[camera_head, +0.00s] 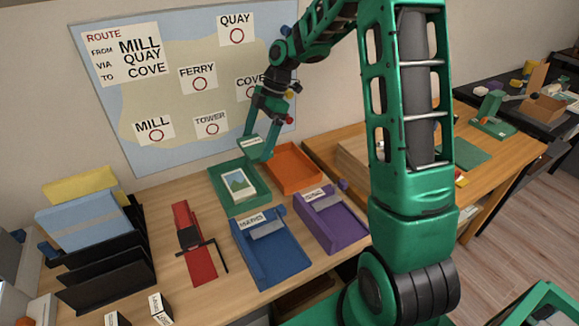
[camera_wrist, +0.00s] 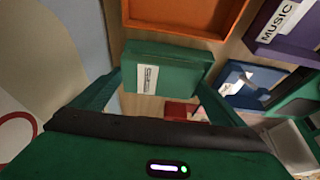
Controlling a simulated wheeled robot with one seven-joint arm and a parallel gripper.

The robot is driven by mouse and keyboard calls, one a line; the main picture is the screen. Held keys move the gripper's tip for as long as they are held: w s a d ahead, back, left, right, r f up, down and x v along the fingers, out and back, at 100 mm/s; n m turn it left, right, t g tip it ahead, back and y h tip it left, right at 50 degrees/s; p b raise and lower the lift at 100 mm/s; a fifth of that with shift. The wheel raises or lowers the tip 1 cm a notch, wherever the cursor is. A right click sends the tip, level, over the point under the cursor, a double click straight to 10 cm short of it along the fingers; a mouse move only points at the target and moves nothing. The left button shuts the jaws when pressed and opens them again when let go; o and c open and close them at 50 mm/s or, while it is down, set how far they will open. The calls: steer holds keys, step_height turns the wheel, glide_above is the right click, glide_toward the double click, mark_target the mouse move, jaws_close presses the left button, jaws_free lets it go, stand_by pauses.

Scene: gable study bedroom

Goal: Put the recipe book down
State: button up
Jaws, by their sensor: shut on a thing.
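My gripper (camera_head: 257,149) is shut on a green book-like block with a white label, which I take as the recipe book (camera_head: 251,142). I hold it in the air near the map wall, above the back of the desk. In the wrist view the recipe book (camera_wrist: 188,66) sits between my two green fingers; its label is too small to read. Below it on the desk is a green tray (camera_head: 217,180) with a landscape picture in it. An orange tray (camera_head: 293,178) stands to the right of that and looks empty.
A blue tray (camera_head: 283,263) and a purple tray (camera_head: 340,231), each with a label and a grey piece, stand in front. A red stand (camera_head: 200,264) lies left, beside a black rack (camera_head: 112,271) with folders. The map (camera_head: 170,75) hangs close behind my gripper.

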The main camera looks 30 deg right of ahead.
glide_above(287, 169)
steer(key=d, duration=0.2)
steer(key=f, duration=0.6)
steer(key=shift+s+a+f, duration=0.1)
steer(key=shift+a+f, duration=0.1)
steer(key=shift+a, duration=0.05)
steer(key=shift+d+f, duration=0.1)
steer(key=shift+f, duration=1.95)
steer(key=shift+f, duration=0.1)
steer(key=o, duration=0.9)
